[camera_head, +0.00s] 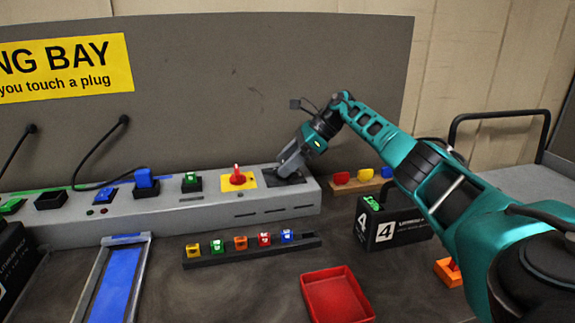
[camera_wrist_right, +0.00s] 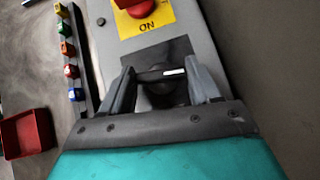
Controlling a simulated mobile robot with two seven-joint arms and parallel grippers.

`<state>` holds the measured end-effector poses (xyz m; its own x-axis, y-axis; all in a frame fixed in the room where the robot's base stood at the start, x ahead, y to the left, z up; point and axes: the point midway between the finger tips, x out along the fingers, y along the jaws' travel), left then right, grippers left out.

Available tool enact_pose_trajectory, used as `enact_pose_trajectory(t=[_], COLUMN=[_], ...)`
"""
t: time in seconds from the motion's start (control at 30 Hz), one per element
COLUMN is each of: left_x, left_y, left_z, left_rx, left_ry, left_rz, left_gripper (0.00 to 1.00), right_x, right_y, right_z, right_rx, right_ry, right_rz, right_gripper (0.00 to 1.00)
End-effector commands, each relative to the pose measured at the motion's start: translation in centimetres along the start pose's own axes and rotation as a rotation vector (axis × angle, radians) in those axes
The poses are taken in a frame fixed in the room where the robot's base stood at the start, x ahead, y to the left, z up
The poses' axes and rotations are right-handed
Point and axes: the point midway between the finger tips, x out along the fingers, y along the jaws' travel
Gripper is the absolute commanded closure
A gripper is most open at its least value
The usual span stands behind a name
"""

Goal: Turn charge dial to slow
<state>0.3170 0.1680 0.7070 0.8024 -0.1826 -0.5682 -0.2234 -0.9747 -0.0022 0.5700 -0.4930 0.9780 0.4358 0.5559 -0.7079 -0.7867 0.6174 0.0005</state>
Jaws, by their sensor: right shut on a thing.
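The charge dial (camera_wrist_right: 160,92) is a dark round knob with a white mark, on a dark plate (camera_wrist_right: 178,48) at the right end of the grey charging console (camera_head: 90,226). My right gripper (camera_wrist_right: 163,85) is over it, with one finger on each side, shut on the dial. In the head view the right gripper (camera_head: 287,172) hides most of the dial, so the setting it points to cannot be read. My left gripper is in neither view.
A red switch (camera_head: 238,175) on a yellow plate sits just left of the dial. A rail of coloured plugs (camera_head: 250,250), a red tray (camera_head: 337,296) and a black battery marked 4 (camera_head: 392,230) stand in front. The grey back panel (camera_head: 220,80) rises behind.

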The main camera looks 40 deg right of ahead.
Motion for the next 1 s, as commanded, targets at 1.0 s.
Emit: enact_pose_trajectory(t=[1.0], left_x=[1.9], left_y=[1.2], left_z=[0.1], left_rx=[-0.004], left_ry=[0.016], left_rz=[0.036], left_gripper=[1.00], right_x=[0.2], right_y=[0.0], right_z=[-0.3], right_rx=[-0.126], right_ry=[0.010], right_rz=[0.129], right_gripper=[0.69])
